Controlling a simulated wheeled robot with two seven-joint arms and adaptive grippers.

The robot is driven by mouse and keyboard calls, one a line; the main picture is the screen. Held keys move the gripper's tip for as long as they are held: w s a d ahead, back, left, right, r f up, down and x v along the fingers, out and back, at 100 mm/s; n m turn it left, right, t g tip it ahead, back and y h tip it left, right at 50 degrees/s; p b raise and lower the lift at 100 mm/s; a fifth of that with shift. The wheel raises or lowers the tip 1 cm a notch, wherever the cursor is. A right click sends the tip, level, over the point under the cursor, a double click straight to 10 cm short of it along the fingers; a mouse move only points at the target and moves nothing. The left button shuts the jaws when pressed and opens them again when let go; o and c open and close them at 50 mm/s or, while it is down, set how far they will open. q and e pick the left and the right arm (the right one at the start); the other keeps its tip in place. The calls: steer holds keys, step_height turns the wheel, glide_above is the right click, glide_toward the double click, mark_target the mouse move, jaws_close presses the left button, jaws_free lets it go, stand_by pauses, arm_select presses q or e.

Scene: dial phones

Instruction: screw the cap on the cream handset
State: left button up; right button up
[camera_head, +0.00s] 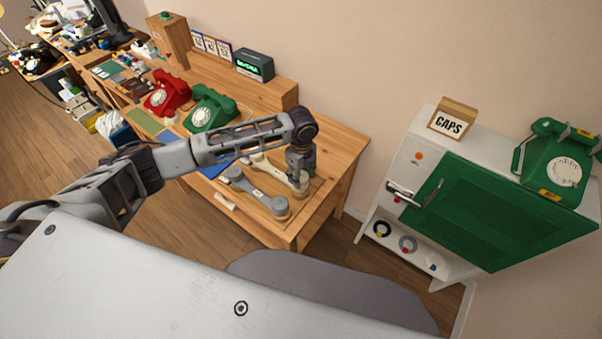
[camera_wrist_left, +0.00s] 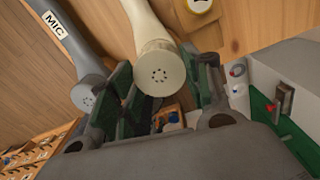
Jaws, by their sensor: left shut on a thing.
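The cream handset (camera_head: 273,169) lies on the wooden desk beside a grey handset (camera_head: 257,191). In the left wrist view, the cream handset (camera_wrist_left: 147,28) comes in from the top and ends in a round cream cap (camera_wrist_left: 160,75) with small holes. My left gripper (camera_head: 299,176) is at the right end of the cream handset. In the wrist view, the green-padded fingers of my left gripper (camera_wrist_left: 160,82) stand on both sides of the cap and are shut on it. I cannot tell how tightly the cap sits on the handset. My right gripper is not in view.
The grey handset, labelled MIC, lies close to the left finger in the wrist view (camera_wrist_left: 85,80). Red (camera_head: 166,93) and green (camera_head: 211,108) phones stand farther back on the desk. A white cabinet with a green door (camera_head: 490,205) and a CAPS box (camera_head: 452,119) stands at right.

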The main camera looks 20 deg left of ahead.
arm_select(q)
steer(key=shift+f, duration=0.65)
stand_by(0.9)
steer(key=o, duration=0.9)
steer(key=shift+r, duration=0.1)
steer(key=shift+r, duration=5.9)
steer(key=shift+c, duration=0.2)
